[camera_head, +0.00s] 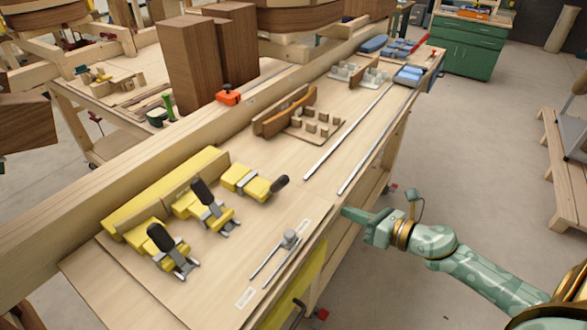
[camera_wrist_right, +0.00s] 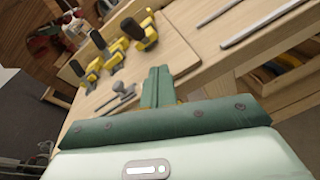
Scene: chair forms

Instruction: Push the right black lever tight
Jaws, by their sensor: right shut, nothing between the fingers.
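Three black levers stand in a row on yellow toggle clamps at the left of the workbench. The right black lever (camera_head: 279,184) is tilted low and points right, away from its yellow block (camera_head: 243,180); in the right wrist view it is at the upper left (camera_wrist_right: 132,29). The middle lever (camera_head: 202,191) and left lever (camera_head: 160,237) stand more upright, leaning up and left. My right gripper (camera_head: 352,214) is shut and empty, off the bench's front edge, to the right of the levers and apart from them. Its closed fingers show in the wrist view (camera_wrist_right: 157,75). My left gripper is out of view.
A small metal fixture with rods (camera_head: 289,240) lies near the front edge, between gripper and levers. Two long metal rods (camera_head: 348,131) lie farther right. A long beam (camera_head: 120,170) borders the back.

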